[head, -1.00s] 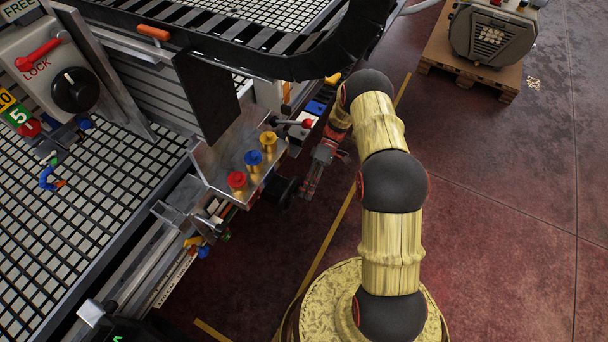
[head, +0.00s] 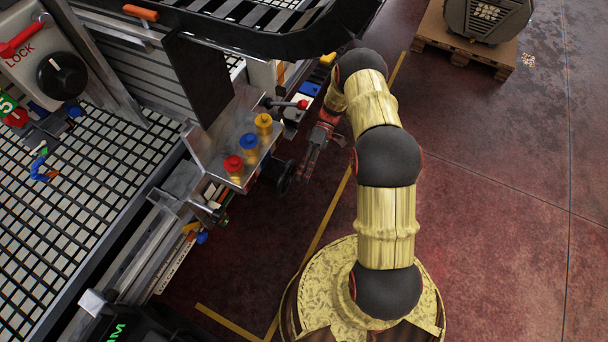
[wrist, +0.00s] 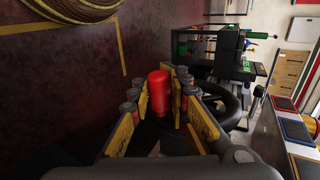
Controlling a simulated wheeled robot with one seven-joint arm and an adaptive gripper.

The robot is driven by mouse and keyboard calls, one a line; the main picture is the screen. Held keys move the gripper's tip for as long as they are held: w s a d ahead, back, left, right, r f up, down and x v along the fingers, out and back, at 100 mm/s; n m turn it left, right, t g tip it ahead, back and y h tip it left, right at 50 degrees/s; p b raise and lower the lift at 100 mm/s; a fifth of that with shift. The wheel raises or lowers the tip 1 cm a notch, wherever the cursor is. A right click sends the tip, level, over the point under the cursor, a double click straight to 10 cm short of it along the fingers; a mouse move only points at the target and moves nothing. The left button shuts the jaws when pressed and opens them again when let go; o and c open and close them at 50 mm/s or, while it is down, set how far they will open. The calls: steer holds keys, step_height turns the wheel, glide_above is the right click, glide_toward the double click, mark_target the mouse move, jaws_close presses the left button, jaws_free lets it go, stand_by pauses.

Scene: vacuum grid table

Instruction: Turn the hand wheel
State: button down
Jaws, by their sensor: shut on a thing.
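The hand wheel (head: 286,177) is a black wheel on the side of the table's metal bracket, seen nearly edge-on in the head view. In the wrist view its black rim (wrist: 239,100) curves to the right of my fingers. A red cylindrical handle (wrist: 158,86) stands beside the rim, between the two yellow-padded fingers. My gripper (head: 308,168) is just right of the wheel in the head view, and in the wrist view its fingers (wrist: 160,108) are shut around the red handle. The handle's lower end and the finger contact are partly hidden.
Red, blue and yellow knobs (head: 249,143) stand on the bracket left of the wheel. A red-tipped lever (head: 302,104) is just above it. The grid table (head: 105,170) fills the left. Open floor (head: 500,220) lies to the right, with a pallet (head: 465,55) at the back.

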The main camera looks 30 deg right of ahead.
steer(key=shift+s+d, duration=0.15)
steer(key=shift+s, duration=0.05)
steer(key=c, duration=2)
jaws_free()
steer(key=shift+d, duration=0.15)
steer(key=o, duration=0.3)
steer(key=shift+w, duration=0.1)
steer(key=shift+o, duration=0.2)
steer(key=shift+w, duration=0.1)
steer(key=v, duration=1.1)
steer(key=shift+w+d+r, duration=0.2)
steer(key=shift+d+r, duration=0.05)
steer(key=shift+r, duration=0.05)
